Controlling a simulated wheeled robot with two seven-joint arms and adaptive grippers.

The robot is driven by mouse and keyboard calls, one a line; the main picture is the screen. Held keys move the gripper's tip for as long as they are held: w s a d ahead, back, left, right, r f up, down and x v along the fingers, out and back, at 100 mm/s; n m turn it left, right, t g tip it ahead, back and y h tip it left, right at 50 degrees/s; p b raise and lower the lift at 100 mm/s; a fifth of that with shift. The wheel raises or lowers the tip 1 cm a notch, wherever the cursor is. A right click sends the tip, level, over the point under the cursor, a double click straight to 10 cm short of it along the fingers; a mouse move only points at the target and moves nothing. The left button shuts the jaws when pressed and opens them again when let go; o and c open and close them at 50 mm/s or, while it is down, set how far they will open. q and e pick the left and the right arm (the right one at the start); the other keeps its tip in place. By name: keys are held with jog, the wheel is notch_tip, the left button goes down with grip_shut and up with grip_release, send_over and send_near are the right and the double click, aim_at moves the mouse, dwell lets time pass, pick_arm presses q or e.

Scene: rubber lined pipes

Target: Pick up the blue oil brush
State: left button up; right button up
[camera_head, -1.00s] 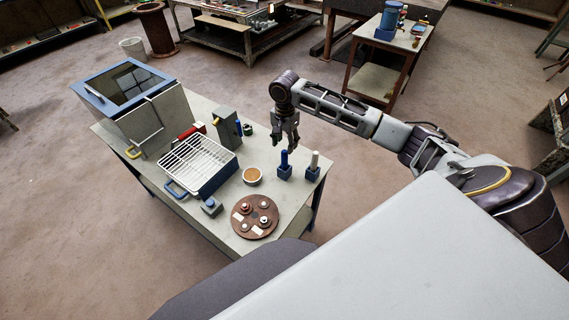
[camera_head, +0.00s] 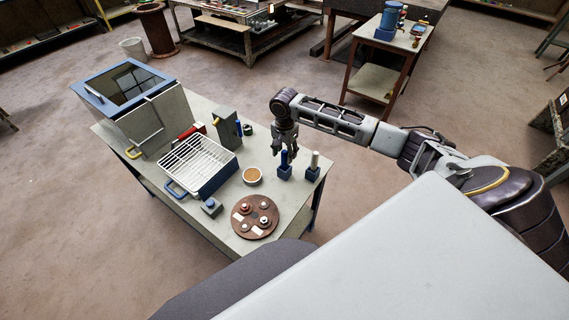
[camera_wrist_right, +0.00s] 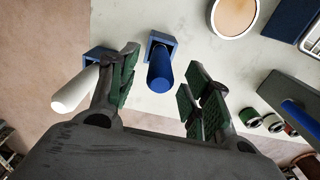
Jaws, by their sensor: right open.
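The blue oil brush (camera_head: 284,160) stands upright in a small blue holder (camera_head: 284,173) near the right end of the table. In the right wrist view the blue brush (camera_wrist_right: 160,72) points toward the camera, between the spread fingers. My right gripper (camera_head: 285,150) is open and hangs down right at the brush's top. In the right wrist view its fingers (camera_wrist_right: 160,90) show green pads, one on each side of the brush, with gaps. A white-handled brush (camera_head: 314,160) stands in its own blue holder, just outside one finger. My left gripper is not in view.
A bowl of brown liquid (camera_head: 252,176), a wire basket (camera_head: 203,160), a round brown plate (camera_head: 254,217) and a grey upright block (camera_head: 226,128) share the table (camera_head: 285,222). The white brush (camera_wrist_right: 75,92) stands close beside my finger.

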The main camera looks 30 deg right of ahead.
aim_at(285, 158)
notch_tip(285, 158, down, 2)
jog(key=shift+f, duration=0.8)
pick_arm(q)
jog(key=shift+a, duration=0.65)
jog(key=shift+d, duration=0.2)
